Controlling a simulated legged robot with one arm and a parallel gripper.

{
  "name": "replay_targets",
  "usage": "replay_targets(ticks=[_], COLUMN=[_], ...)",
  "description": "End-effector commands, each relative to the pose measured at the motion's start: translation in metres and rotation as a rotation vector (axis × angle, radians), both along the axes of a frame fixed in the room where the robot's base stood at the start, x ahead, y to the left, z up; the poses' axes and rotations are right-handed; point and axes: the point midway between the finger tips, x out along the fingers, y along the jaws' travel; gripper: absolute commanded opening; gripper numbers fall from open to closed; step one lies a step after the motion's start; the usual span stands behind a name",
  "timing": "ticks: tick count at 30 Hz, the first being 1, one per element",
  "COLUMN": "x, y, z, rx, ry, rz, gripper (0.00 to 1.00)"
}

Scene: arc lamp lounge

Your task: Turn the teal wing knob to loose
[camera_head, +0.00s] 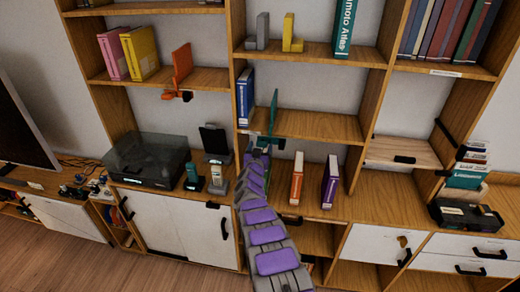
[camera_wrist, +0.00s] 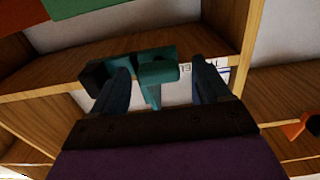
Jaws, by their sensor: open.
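The teal wing knob (camera_wrist: 158,72) hangs below a shelf edge, on a teal clamp whose upright plate (camera_head: 273,112) stands above the middle shelf. In the wrist view it lies between the two dark fingers of my gripper (camera_wrist: 160,82). A narrow teal stem (camera_wrist: 153,97) runs down from it in that view. My gripper (camera_head: 258,149) is open, with a finger on either side of the knob; I cannot tell whether either touches it. In the head view my gripper and arm cover part of the knob.
An orange clamp (camera_head: 180,72) sits on the left shelf; orange also shows in the wrist view (camera_wrist: 298,127). A blue book (camera_head: 245,97) stands left of the teal plate. Orange (camera_head: 296,178) and purple (camera_head: 330,182) books stand below. The wooden shelf (camera_head: 320,127) spans above them.

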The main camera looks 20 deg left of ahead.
Motion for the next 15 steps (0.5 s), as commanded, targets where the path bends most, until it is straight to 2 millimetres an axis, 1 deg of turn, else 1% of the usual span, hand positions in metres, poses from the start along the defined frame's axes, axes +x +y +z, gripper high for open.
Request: replay_targets(ticks=[7,8,15], x=[0.0004,0.0004,0.0004], y=[0.0000,0.0000,-0.0001], z=[0.0007,0.0007,0.0009], rx=[0.001,0.001,0.001], ry=[-0.001,-0.001,-0.001], rz=[0.000,0.000,0.000], gripper=[0.77,0.75,0.52])
